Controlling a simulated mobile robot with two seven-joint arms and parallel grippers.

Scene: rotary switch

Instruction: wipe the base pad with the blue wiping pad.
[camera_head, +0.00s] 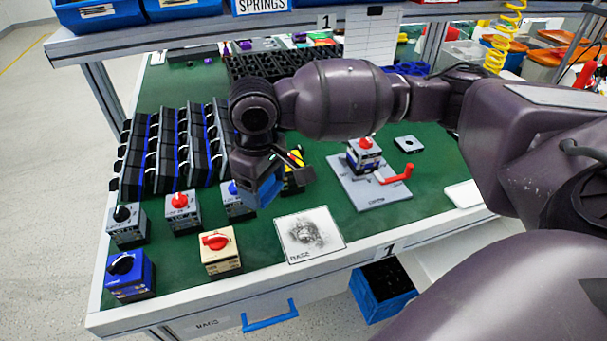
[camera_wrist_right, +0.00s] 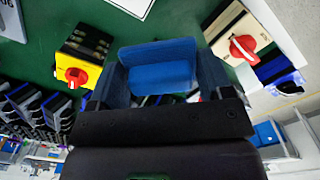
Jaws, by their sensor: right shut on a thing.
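The base pad (camera_head: 309,236) is a white square with a dark grey smudge, lying flat near the front edge of the green bench. My right gripper (camera_head: 262,188) is behind and to the left of it in the head view, above the bench. It is shut on the blue wiping pad, a blue block that shows between the fingers in the right wrist view (camera_wrist_right: 158,66). The wiping pad appears apart from the base pad. My left gripper is not in view.
A beige switch (camera_head: 221,252) with a red knob stands left of the base pad. Several other switches stand further left. A yellow switch (camera_wrist_right: 82,58) is close to my right gripper. A grey plate (camera_head: 368,193) holds a red-knobbed switch and a red crank handle (camera_head: 397,175).

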